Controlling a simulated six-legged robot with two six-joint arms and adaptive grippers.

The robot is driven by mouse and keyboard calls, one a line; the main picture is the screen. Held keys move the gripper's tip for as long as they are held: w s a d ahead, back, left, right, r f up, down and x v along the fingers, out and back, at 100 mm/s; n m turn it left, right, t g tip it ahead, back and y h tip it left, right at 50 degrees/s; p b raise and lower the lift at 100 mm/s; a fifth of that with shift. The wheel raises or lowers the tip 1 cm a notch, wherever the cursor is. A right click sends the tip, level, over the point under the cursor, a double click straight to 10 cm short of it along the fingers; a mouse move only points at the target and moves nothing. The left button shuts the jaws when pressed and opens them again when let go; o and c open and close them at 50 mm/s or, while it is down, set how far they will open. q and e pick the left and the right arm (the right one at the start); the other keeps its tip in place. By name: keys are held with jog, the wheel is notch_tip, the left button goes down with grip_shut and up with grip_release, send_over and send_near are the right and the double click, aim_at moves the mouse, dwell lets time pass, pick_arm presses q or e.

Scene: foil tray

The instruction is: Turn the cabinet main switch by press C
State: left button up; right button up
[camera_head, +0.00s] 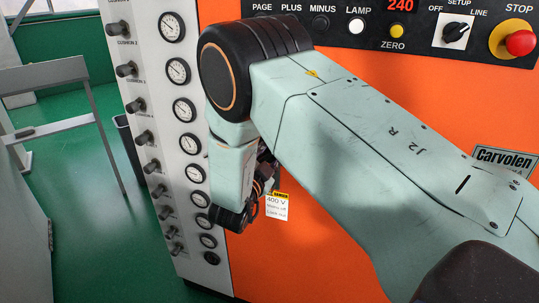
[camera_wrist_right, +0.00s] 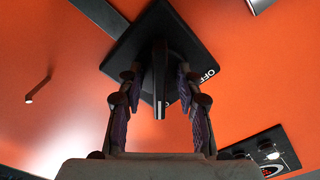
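The main switch shows in the right wrist view as a black plate (camera_wrist_right: 168,25) with a black handle (camera_wrist_right: 159,85) standing out from it. A white OFF label is on the plate's right side. My right gripper (camera_wrist_right: 159,78) is open, with one finger on each side of the handle. Gaps show between the handle and both fingers. In the head view my right arm crosses the orange cabinet (camera_head: 340,255) and hides the switch and most of the gripper. A white and yellow 400 V label (camera_head: 277,206) hangs beside the wrist. My left gripper is not in view.
A black control panel (camera_head: 375,30) with a setup selector (camera_head: 455,32) and red stop button (camera_head: 521,42) runs along the cabinet top. A white gauge column (camera_head: 160,120) with several knobs stands left of the cabinet. Green floor (camera_head: 85,215) lies further left, with a grey railing (camera_head: 50,125).

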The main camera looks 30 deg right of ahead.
aim_at(268, 156)
jog(key=shift+s+a, duration=0.1)
jog(key=v, duration=0.6)
jog(key=shift+a, duration=0.25)
jog(key=shift+s+a, duration=0.25)
jog(key=shift+s, duration=0.1)
